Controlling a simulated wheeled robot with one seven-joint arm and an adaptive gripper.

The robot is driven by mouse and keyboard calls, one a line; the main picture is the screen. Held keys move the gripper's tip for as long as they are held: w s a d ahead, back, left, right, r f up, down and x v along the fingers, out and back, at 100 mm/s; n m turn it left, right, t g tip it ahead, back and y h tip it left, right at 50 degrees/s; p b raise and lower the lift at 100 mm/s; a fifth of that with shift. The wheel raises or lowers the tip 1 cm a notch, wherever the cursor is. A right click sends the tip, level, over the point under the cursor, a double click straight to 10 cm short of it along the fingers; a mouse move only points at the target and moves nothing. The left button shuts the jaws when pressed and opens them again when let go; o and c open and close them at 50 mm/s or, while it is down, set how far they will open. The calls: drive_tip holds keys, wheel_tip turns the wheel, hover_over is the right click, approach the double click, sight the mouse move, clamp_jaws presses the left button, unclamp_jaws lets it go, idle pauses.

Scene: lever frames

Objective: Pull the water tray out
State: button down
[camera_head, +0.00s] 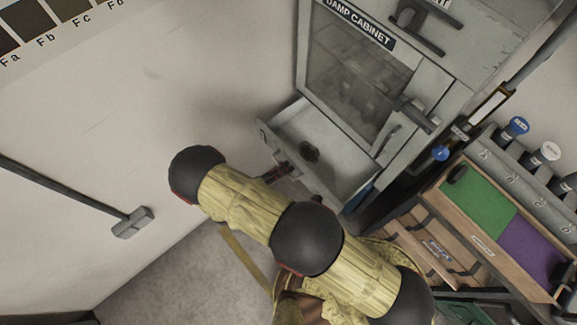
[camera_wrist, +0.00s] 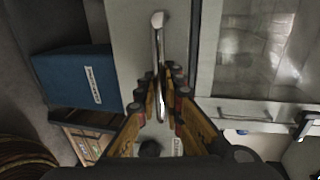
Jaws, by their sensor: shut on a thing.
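The water tray (camera_head: 345,170) is a pale grey drawer at the bottom of the damp cabinet (camera_head: 440,75). It stands out from the cabinet, with its inside and a dark round spot visible from above. In the wrist view its grey front (camera_wrist: 128,20) carries an upright-looking shiny bar handle (camera_wrist: 158,45). My gripper (camera_wrist: 160,90) is shut on this handle, one set of fingers on each side of the bar. In the head view the gripper (camera_head: 279,173) shows only partly at the tray front, beyond my yellow-sleeved arm.
A glass door (camera_head: 358,75) is above the tray. A blue box (camera_wrist: 78,78) lies close beside the tray front in the wrist view. A bench with green and purple panels (camera_head: 478,205) stands at right. A grey lever (camera_head: 132,222) is on the left wall.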

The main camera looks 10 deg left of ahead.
drive_tip(key=shift+f, duration=0.1)
drive_tip(key=c, duration=2)
unclamp_jaws()
drive_tip(key=shift+o, duration=0.2)
drive_tip(key=v, duration=1.2)
